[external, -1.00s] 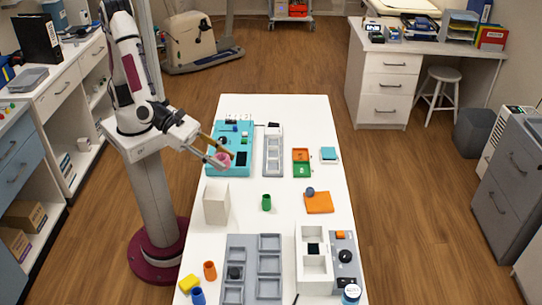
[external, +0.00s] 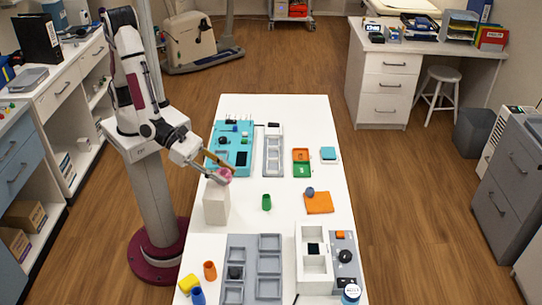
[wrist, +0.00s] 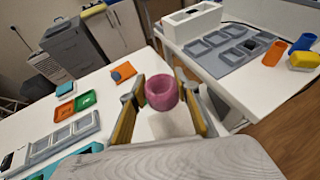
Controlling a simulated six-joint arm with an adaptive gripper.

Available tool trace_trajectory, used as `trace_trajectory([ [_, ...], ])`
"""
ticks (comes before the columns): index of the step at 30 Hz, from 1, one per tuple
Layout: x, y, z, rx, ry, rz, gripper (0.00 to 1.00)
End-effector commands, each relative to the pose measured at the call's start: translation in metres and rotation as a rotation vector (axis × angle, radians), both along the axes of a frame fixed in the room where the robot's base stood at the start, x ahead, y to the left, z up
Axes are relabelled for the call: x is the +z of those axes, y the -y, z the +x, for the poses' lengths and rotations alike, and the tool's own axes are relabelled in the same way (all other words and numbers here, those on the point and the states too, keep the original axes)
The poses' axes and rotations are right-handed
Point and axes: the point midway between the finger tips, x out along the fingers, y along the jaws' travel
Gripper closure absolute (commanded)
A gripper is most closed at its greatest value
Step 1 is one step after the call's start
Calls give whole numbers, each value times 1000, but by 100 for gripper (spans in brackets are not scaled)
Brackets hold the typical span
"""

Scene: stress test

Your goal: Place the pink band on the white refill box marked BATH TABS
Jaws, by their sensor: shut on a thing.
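The pink band (external: 223,176) is a thick ring. My gripper (external: 219,171) is shut on it and holds it over the upper end of a plain white box (external: 215,207), at the table's left edge. I cannot read any marking on the box. I cannot tell whether the band touches its top. In the wrist view the pink band (wrist: 161,94) sits between the two yellowish fingers of my gripper (wrist: 160,100), with its opening facing up. Part of the white box (wrist: 165,125) shows below and behind it.
A teal tray (external: 241,165) with small parts lies behind the box. A green cup (external: 266,202) and an orange pad (external: 319,203) stand to the right. Grey trays (external: 250,240) and a white holder (external: 313,273) fill the front. Bare table (external: 270,225) shows right of the box.

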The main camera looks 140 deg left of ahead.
Motion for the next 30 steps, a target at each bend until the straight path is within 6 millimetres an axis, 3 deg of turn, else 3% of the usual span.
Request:
trace_trajectory([
  [15,-36,0,0,-1,-3,1,90],
  [30,-40,0,0,0,-1,0,90],
])
